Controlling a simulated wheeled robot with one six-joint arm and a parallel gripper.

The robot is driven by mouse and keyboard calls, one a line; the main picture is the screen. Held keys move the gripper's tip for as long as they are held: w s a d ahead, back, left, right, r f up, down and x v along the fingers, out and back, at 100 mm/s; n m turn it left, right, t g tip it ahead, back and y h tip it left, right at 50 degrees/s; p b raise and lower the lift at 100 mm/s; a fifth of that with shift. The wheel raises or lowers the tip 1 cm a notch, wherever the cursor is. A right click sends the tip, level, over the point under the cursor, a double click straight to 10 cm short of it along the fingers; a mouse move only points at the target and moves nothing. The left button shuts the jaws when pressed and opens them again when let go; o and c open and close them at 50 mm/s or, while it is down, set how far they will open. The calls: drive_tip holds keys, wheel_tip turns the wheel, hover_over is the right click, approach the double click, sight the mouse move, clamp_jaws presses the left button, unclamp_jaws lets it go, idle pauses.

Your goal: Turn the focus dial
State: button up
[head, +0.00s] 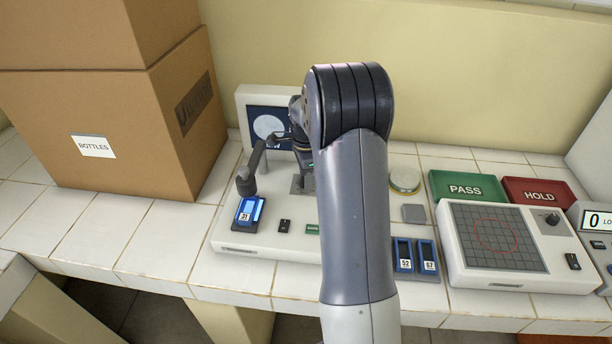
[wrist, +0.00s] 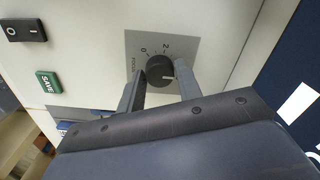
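The focus dial (wrist: 160,70) is a round black knob with a white mark on a grey plate (wrist: 188,46). The wrist view shows the numbers 0 and 2 beside it, and the mark points to the right. My gripper (wrist: 160,69) has one finger on each side of the dial, with the tips close to its sides. I see no clear gap, but cannot tell if the fingers press on it. In the head view the plate (head: 297,185) shows only in part beside my arm, and the dial is hidden.
The white device (head: 235,235) carries a screen (head: 268,122), a blue slide numbered 31 (head: 249,212), a black switch (wrist: 27,30) and a green SAVE button (wrist: 48,82). Cardboard boxes (head: 105,160) stand left. PASS (head: 466,187) and HOLD (head: 540,192) trays and a grid device (head: 505,270) stand right.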

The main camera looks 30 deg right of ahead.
drive_tip(key=o, duration=0.4)
drive_tip(key=shift+c, duration=0.2)
wheel_tip(320, 180, up, 11)
drive_tip(key=shift+b, duration=0.3)
drive_tip(key=shift+f, duration=0.2)
wheel_tip(320, 180, down, 11)
drive_tip(key=shift+r+p, duration=0.15)
drive_tip(key=shift+p, duration=0.15)
idle(0.5)
